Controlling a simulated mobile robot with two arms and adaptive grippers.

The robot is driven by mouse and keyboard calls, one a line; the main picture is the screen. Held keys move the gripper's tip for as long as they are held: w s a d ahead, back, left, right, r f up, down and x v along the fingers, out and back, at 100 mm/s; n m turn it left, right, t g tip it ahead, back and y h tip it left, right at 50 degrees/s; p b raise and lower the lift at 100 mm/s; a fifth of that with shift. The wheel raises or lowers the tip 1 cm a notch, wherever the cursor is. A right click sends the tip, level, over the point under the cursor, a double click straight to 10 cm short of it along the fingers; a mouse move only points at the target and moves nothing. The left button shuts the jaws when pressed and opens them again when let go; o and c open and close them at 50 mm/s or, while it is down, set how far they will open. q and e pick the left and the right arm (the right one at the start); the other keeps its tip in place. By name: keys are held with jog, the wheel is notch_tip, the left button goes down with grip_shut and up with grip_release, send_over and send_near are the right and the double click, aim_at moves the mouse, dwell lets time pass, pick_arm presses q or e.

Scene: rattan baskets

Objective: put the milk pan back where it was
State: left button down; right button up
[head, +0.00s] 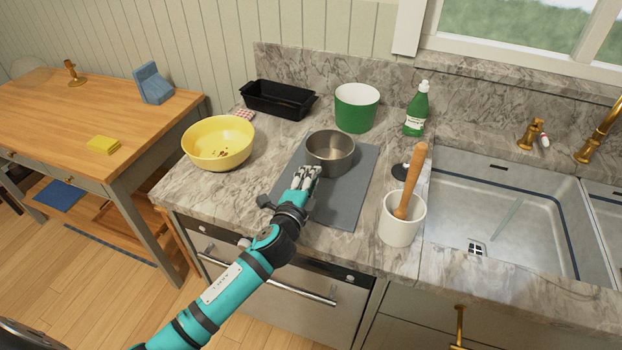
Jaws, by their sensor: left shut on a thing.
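The milk pan (330,158) is a small round steel pan. It appears upright and empty over the dark grey mat (343,205) on the marble counter. I cannot tell whether its base touches the mat. My left gripper (306,172) comes in from the lower left and is shut on the milk pan at its near left side. The fingers hide the pan's handle. My right gripper is not in view.
A yellow bowl (218,143) stands left of the mat. A black loaf tin (278,99), a green pot (357,108) and a green bottle (416,110) stand behind. A white crock (399,220) with a wooden-handled tool stands right, before the sink (500,210). The mat's front is clear.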

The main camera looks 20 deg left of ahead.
pick_arm(q)
jog(key=c, duration=1.2)
grip_release()
jog(key=s, duration=0.3)
jog(key=s+b, duration=0.1)
jog(key=s, duration=0.3)
jog(key=s+r+b, duration=0.1)
jog(key=s, duration=0.3)
jog(key=shift+a, duration=0.1)
jog(key=shift+s+r, duration=0.1)
jog(key=shift+s, duration=0.4)
